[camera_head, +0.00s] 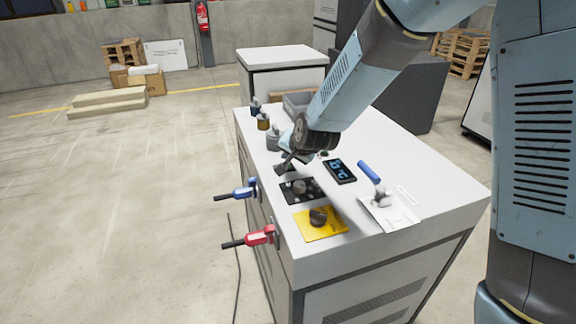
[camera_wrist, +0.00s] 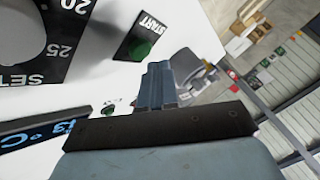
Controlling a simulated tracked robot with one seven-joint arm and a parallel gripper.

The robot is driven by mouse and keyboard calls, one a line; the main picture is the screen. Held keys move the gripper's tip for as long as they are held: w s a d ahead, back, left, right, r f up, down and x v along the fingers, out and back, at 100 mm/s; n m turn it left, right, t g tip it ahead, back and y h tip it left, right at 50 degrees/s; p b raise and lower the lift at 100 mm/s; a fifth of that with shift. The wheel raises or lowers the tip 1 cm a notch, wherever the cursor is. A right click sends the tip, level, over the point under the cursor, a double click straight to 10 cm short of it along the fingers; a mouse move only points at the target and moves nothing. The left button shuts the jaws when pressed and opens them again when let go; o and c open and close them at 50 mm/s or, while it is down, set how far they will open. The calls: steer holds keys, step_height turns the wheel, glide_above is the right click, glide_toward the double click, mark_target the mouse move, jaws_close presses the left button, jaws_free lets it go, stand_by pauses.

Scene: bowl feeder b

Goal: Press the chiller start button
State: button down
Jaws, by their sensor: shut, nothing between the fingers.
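The start button is a green round button (camera_wrist: 141,49) on a black plate marked START in the wrist view. In the head view it is mostly hidden behind my gripper (camera_head: 284,164), which reaches down over the white cabinet top (camera_head: 405,160). In the wrist view my gripper's fingers (camera_wrist: 160,84) are shut and empty, their tips pointing near the START plate's lower right edge. Whether they touch the button cannot be told. A black panel (camera_head: 291,195) with a temperature dial lies just in front of it.
A digital display (camera_head: 340,171) and a blue-handled lever (camera_head: 369,172) are to the right. A yellow plate with a dark knob (camera_head: 318,217) is nearer. Blue (camera_head: 243,191) and red (camera_head: 259,237) valve handles stick out from the left side. Several small containers (camera_head: 263,122) stand behind my gripper.

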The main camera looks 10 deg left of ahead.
mark_target(288, 166)
steer(key=shift+r, duration=2.45)
steer(key=s+d+r+h, duration=0.1)
steer(key=s+d+r, duration=0.1)
steer(key=d+r, duration=0.35)
steer(key=s+d+r+n, duration=0.1)
steer(key=s+d+r, duration=0.1)
steer(key=d, duration=0.7)
steer(key=s+d+r+h, duration=0.1)
steer(key=s+d+r, duration=0.1)
steer(key=d+r, duration=0.35)
steer(key=s+d+r+g+h, duration=0.1)
steer(key=s+d+r+h, duration=0.1)
steer(key=s+d, duration=1.7)
steer(key=shift+d+n+g+h, duration=0.3)
steer(key=shift+g+h, duration=0.1)
steer(key=shift+h, duration=0.4)
